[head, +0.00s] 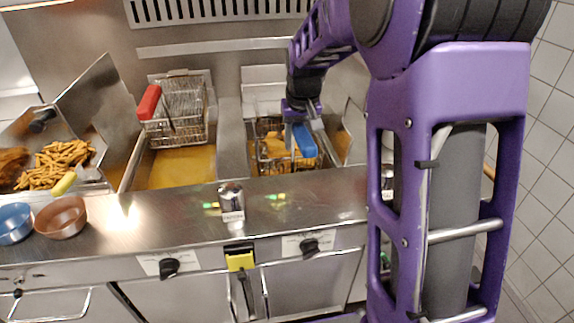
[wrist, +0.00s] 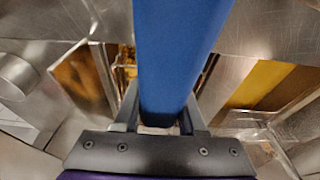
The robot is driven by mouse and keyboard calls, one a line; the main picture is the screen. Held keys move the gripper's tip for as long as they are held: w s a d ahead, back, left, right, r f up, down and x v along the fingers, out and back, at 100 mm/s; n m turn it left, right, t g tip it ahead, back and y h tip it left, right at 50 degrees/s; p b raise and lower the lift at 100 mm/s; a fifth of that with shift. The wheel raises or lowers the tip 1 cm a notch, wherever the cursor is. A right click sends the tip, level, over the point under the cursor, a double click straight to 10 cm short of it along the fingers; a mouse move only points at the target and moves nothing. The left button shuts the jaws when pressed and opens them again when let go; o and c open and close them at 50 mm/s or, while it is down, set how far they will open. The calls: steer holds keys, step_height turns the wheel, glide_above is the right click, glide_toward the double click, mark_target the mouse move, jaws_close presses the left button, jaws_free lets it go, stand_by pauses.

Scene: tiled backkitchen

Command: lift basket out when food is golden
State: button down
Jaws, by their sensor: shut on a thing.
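A wire fryer basket (head: 262,163) with a blue handle (head: 306,142) sits in the right-hand fryer well. Golden-orange food (head: 274,146) shows inside it, partly hidden by the handle and my arm. My gripper (head: 297,122) is above the basket, shut on the blue handle. In the wrist view the blue handle (wrist: 180,50) runs up between the two fingers of my gripper (wrist: 160,115) and hides most of the basket. Whether the basket touches the oil cannot be told.
A second basket with a red handle (head: 149,102) hangs above the left oil well (head: 180,168). A tray of fries (head: 55,165) is at far left, near a blue bowl (head: 15,223) and a brown bowl (head: 62,217). A metal shaker (head: 231,201) stands on the front counter.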

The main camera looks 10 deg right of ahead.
steer(key=shift+r, duration=0.45)
steer(key=b, duration=0.3)
steer(key=shift+f, duration=0.3)
steer(key=shift+r, duration=0.6)
step_height(320, 180, up, 10)
steer(key=p, duration=0.7)
steer(key=shift+r, duration=1.2)
steer(key=shift+w+f, duration=0.1)
steer(key=shift+w, duration=0.05)
